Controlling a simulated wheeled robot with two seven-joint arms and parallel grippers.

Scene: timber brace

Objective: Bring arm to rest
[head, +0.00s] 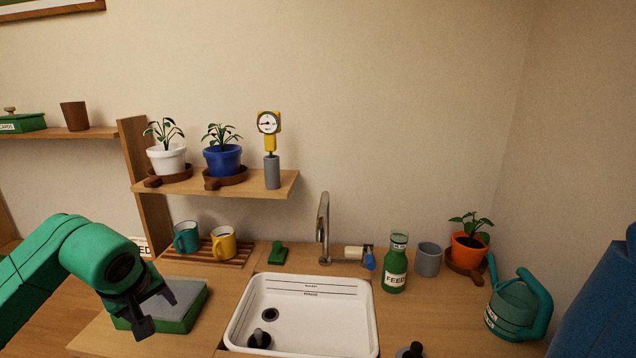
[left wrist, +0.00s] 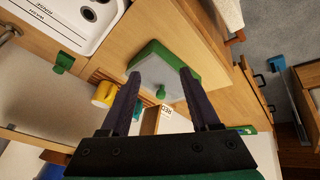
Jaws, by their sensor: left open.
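My left arm (head: 95,255) is green and comes in from the left in the head view. Its dark gripper (head: 155,312) is open and points down in front of a green box with a grey top (head: 182,305) on the counter. In the left wrist view the two dark fingers (left wrist: 162,74) are spread with nothing held between them. The green-rimmed box (left wrist: 165,58) shows beyond the fingertips. I cannot tell whether the fingers touch it. I see no right gripper.
A white sink (head: 300,312) is set in the counter, with a tap (head: 323,230) behind it. Two mugs stand on a slatted rack (head: 205,252). A shelf (head: 215,185) with potted plants and a gauge hangs above. A feed bottle (head: 395,265) and watering can (head: 515,308) stand at right.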

